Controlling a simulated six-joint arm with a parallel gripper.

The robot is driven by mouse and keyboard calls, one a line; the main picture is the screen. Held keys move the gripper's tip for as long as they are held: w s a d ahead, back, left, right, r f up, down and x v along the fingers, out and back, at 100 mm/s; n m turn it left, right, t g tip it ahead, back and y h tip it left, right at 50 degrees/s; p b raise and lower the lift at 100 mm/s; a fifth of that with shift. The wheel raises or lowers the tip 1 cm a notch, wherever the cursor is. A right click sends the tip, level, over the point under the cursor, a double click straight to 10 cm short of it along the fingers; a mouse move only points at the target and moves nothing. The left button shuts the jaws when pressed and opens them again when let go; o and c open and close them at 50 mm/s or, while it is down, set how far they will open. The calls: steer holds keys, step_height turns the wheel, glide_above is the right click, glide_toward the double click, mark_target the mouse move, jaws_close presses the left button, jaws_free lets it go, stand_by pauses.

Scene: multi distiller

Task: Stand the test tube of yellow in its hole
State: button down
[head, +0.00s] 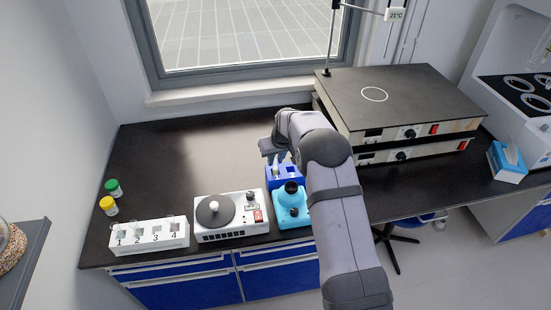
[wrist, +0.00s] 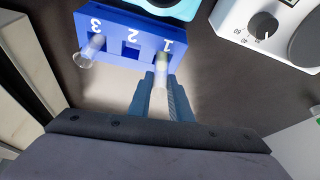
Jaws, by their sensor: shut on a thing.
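The blue rack (wrist: 125,22) has places numbered 1, 2 and 3 in the wrist view. My gripper (wrist: 161,84) is shut on a clear test tube (wrist: 162,66) at place 1, which has a faint yellowish tint near its far end. The tube seems to meet the rack at hole 1, but I cannot tell how deep it sits. Another clear tube (wrist: 88,50) leans out of place 3. The square hole at place 2 looks empty. In the head view, the blue rack (head: 287,182) shows below my gripper (head: 280,158), partly hidden by my arm.
A white rack (head: 150,243) numbered 1 to 4 stands at the front left. Jars with a green cap (head: 113,187) and yellow cap (head: 108,205) are near it. A white stirrer (head: 245,225) and a turquoise device (head: 291,208) crowd the blue rack. Stacked heaters (head: 400,105) stand right.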

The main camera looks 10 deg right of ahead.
steer(key=shift+f+b, duration=0.75)
steer(key=shift+f, duration=0.5)
steer(key=c, duration=1.5)
jaws_free()
steer(key=shift+c, duration=0.2)
steer(key=shift+r+p, duration=2.05)
steer(key=shift+r, duration=1.5)
